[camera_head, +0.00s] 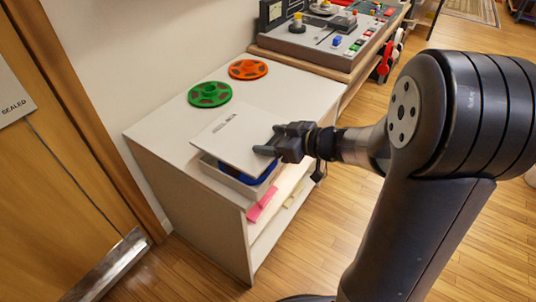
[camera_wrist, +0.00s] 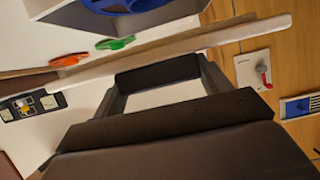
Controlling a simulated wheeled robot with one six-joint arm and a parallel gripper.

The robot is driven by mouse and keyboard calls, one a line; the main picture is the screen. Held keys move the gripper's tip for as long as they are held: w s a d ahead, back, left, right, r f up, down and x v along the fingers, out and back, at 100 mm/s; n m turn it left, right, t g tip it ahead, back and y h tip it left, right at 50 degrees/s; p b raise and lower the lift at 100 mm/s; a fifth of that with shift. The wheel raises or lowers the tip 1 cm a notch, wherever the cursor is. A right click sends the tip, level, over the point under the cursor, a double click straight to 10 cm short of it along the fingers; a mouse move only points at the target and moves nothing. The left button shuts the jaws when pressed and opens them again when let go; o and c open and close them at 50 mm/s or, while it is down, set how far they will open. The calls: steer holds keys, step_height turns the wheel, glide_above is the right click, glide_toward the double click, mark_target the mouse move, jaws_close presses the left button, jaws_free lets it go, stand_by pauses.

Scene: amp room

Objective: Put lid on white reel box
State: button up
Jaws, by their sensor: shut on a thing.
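The white lid (camera_head: 226,137) is a flat square panel with small dark print, held tilted above the white reel box. The white reel box (camera_head: 230,180) sits near the front edge of the white cabinet top, with a blue reel (camera_head: 262,175) inside. The lid covers much of the box in the head view, so the box's far side is hidden. My gripper (camera_head: 268,147) is shut on the lid's right edge. In the wrist view the lid (camera_wrist: 246,32) shows edge-on between the fingers, and the box (camera_wrist: 150,20) with the blue reel (camera_wrist: 115,5) shows beyond it.
A green reel (camera_head: 209,94) and an orange reel (camera_head: 248,69) lie flat on the cabinet top (camera_head: 290,100) behind the box. A grey control console (camera_head: 320,35) stands at the back right. Pink (camera_head: 262,204) items show on the shelf below. A wooden door (camera_head: 50,160) is at left.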

steer(key=shift+f+b, duration=0.75)
steer(key=shift+f, duration=1.2)
steer(key=shift+f, duration=0.1)
steer(key=shift+f, duration=0.4)
steer(key=shift+f, duration=0.1)
steer(key=o, duration=1.1)
steer(key=shift+c, duration=0.2)
